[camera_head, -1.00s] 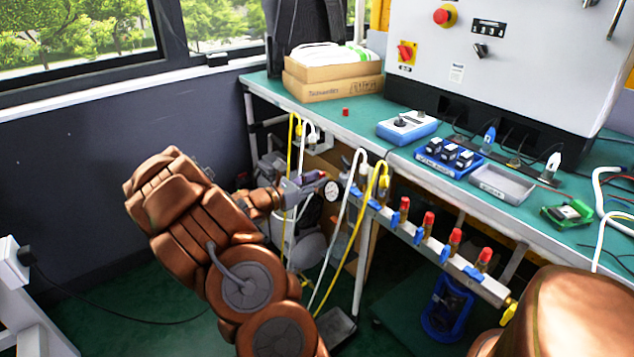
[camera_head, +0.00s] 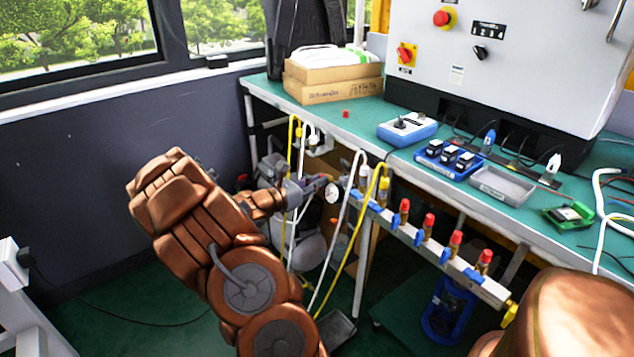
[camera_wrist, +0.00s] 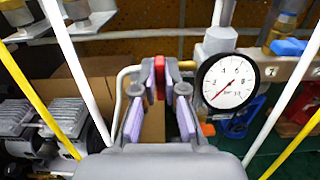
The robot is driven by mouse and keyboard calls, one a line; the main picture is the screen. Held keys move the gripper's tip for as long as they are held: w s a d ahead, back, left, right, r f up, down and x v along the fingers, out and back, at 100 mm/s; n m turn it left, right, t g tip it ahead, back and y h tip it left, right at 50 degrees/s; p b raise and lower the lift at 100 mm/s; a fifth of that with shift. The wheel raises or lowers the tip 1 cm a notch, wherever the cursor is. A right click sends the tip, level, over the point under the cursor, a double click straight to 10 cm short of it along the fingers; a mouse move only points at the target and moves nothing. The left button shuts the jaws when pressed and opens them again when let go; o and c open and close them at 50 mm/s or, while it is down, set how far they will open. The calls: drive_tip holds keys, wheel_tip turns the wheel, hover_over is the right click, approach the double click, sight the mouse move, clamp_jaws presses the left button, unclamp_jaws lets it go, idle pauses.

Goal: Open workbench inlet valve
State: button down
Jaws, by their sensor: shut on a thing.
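The workbench inlet valve shows only as a red handle (camera_wrist: 160,77) in the wrist view. It is upright between my two purple-lined fingertips. My gripper (camera_wrist: 160,80) is shut on this handle near its far end. The valve body is hidden behind the fingers. In the head view my gripper (camera_head: 322,182) is beneath the bench's front edge, at the left end of the manifold rail. A round pressure gauge (camera_wrist: 229,82) is just right of the fingers, and its red needle points to the lower left.
White and yellow hoses (camera_head: 347,215) hang close around my gripper. The manifold rail (camera_head: 405,232) carries several blue-handled valves to the right. The green workbench (camera_head: 345,118) is above. A compressor (camera_wrist: 30,125) stands at the lower left in the wrist view.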

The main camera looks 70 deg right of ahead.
drive_tip(key=shift+m+b, duration=0.3)
drive_tip(key=shift+s+a+f+m+b, duration=0.1)
drive_tip(key=shift+f+m+b, duration=0.05)
drive_tip(key=shift+m+b, duration=2.55)
drive_tip(key=shift+s+a+f+m+b, duration=0.1)
drive_tip(key=shift+f+m+b, duration=0.1)
drive_tip(key=shift+m+b, duration=2.5)
drive_tip(key=shift+s+f+m+b, duration=0.1)
drive_tip(key=shift+f+m+b, duration=0.05)
drive_tip(key=shift+m+b, duration=2.55)
drive_tip(key=shift+m+p, duration=0.45)
drive_tip(key=shift+m, duration=0.15)
drive_tip(key=c, duration=1.2)
unclamp_jaws()
drive_tip(key=shift+c, duration=0.2)
drive_tip(key=shift+a, duration=0.1)
